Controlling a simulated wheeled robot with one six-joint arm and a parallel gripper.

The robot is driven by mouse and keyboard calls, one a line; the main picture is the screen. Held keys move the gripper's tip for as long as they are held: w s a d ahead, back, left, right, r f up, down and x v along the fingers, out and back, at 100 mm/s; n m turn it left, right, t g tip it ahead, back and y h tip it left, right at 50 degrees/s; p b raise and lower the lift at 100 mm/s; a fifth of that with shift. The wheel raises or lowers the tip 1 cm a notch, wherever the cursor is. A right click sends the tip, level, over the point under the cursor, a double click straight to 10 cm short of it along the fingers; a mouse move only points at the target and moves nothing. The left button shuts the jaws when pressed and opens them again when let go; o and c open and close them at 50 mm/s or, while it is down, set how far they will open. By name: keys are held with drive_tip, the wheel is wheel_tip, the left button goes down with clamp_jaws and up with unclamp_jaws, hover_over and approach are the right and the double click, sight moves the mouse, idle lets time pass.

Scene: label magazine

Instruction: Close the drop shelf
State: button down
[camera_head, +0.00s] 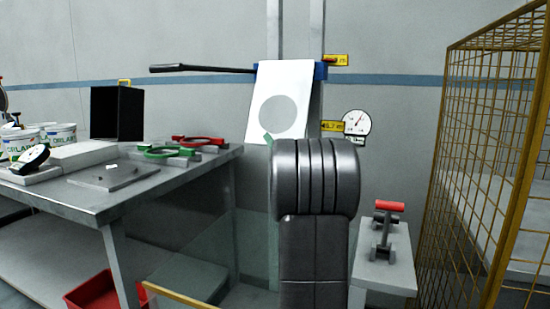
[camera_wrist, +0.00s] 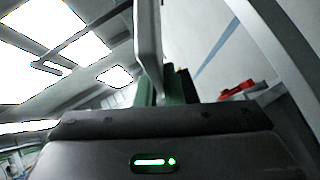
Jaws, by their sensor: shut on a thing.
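A white panel (camera_head: 299,80) with a grey disc on it, which I take to be the drop shelf, stands steeply tilted in front of the wall post. Its top right corner is beside a blue bracket (camera_head: 321,71). My gripper (camera_wrist: 160,90) has green fingers and is shut on the panel's edge in the wrist view, where the panel (camera_wrist: 148,40) rises edge-on between them. In the head view a green fingertip shows at the panel's lower edge; my arm hides the rest of the gripper. The panel's hinge cannot be made out.
A grey workbench (camera_head: 85,205) at left carries tubs, a black box (camera_head: 117,113) and red and green ring tools. A yellow mesh cage (camera_head: 490,150) stands at right. A small grey stand (camera_head: 385,268) with a red-handled lever is right of my arm. A dark bar (camera_head: 200,69) extends left from the panel's top.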

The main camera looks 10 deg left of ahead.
drive_tip(key=s+a+r+m+h+p, duration=0.1)
drive_tip(key=s+r+m+h+p, duration=0.2)
drive_tip(key=s+r+m+p, duration=0.1)
drive_tip(key=s+a+r+m+h+p, duration=0.1)
drive_tip(key=s+r+m+h+p, duration=0.3)
drive_tip(key=r+p, duration=0.5)
drive_tip(key=s+r+m+t+h+p, duration=0.1)
drive_tip(key=s+r+m+h+p, duration=0.3)
drive_tip(key=r, duration=0.6)
drive_tip(key=s+m+p, duration=0.2)
drive_tip(key=p, duration=0.1)
drive_tip(key=shift+a+m, duration=0.3)
drive_tip(key=shift+a, duration=0.1)
drive_tip(key=shift+r+p, duration=0.25)
drive_tip(key=shift+p, duration=0.05)
drive_tip(key=c, duration=1.6)
unclamp_jaws()
drive_tip(key=shift+o, duration=0.2)
drive_tip(key=shift+f, duration=0.15)
drive_tip(key=shift+f, duration=0.15)
